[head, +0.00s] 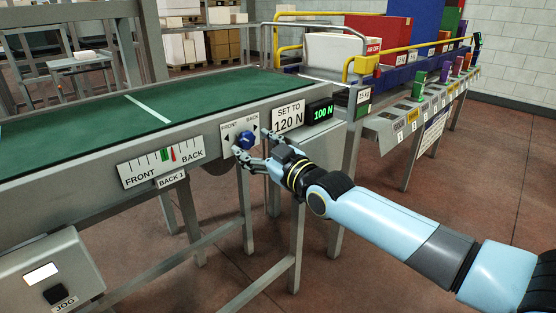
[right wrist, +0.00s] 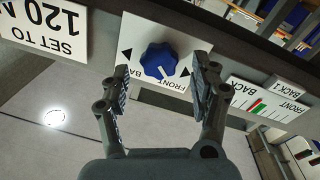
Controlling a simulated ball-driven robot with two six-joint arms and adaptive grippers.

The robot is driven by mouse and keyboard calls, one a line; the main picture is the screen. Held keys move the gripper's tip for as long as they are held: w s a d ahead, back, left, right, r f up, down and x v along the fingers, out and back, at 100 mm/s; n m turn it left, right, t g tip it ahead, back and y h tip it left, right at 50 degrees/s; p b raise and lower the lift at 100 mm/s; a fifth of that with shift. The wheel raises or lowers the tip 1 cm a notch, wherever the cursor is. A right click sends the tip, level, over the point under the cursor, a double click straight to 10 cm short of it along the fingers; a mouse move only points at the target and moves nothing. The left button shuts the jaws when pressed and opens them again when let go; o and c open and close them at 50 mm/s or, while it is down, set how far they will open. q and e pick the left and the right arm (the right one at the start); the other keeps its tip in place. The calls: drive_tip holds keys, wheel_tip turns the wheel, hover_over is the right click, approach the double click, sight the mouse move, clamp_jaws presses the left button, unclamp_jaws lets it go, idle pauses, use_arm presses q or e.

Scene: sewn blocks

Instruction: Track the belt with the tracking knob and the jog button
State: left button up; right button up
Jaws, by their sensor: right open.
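The blue tracking knob (head: 245,140) sits on a white plate marked FRONT and BACK on the conveyor's side. In the right wrist view the knob (right wrist: 160,61) lies between and just beyond my open right fingers (right wrist: 161,85), with gaps on both sides. My right gripper (head: 250,145) is at the knob in the head view. The green belt (head: 185,108) has a white line across it. The FRONT-BACK gauge (head: 161,159) shows a red and a green mark close together, with a BACK 1 label (head: 172,180) below. The black JOG button (head: 55,294) is on a grey box, untouched.
A SET TO 120 N sign (head: 288,119) and a display reading 100 N (head: 320,111) are right of the knob. A sloped rack (head: 420,113) with coloured items and a yellow-railed cart stand beyond. Conveyor legs stand below; the floor at right is open.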

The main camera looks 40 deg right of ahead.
drive_tip(key=s, duration=1)
drive_tip(key=shift+f, duration=0.15)
drive_tip(key=s+f+g, duration=0.3)
drive_tip(key=s+f, duration=0.2)
drive_tip(key=f, duration=0.7)
drive_tip(key=s+a+f+m+g+h, duration=0.1)
drive_tip(key=s+f+g, duration=0.3)
drive_tip(key=f, duration=0.7)
drive_tip(key=s+f+g, duration=0.2)
drive_tip(key=s+f, duration=0.5)
drive_tip(key=f, duration=0.5)
drive_tip(key=s+a+f+m+g, duration=0.1)
drive_tip(key=s+f+g, duration=0.3)
drive_tip(key=s, duration=0.9)
drive_tip(key=s+a+f+m+g, duration=0.1)
drive_tip(key=s+a+f+g, duration=0.2)
drive_tip(key=s+f, duration=0.6)
drive_tip(key=s+g, duration=0.1)
drive_tip(key=s, duration=0.4)
drive_tip(key=shift+s+f+m+g, duration=0.3)
drive_tip(key=shift+m, duration=0.1)
